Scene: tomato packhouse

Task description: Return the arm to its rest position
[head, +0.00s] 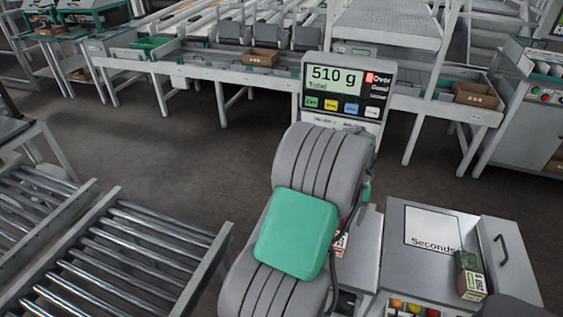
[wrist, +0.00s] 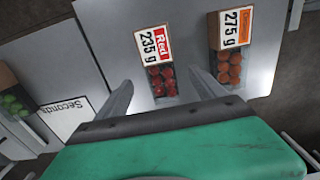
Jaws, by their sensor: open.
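My arm with its green cover fills the middle of the head view and hides my gripper there. In the wrist view my gripper (wrist: 160,77) is open, its two fingers apart with nothing held between them. Beyond the fingertips, a pack of red tomatoes (wrist: 161,80) labelled "Red 235 g" lies on a pale grey plate (wrist: 190,25). A pack of orange tomatoes (wrist: 229,68) marked "275 g" lies to its right. In the head view only a bit of the red-labelled pack (head: 340,243) shows beside my arm.
The scale display (head: 345,88) reads "510 g Total", with "Over" lit red. A green tomato pack (head: 470,276) stands by the "Seconds" sign (head: 432,228) at right. A roller conveyor (head: 125,250) is at left. Sorting benches (head: 215,72) run along the back, with open floor before them.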

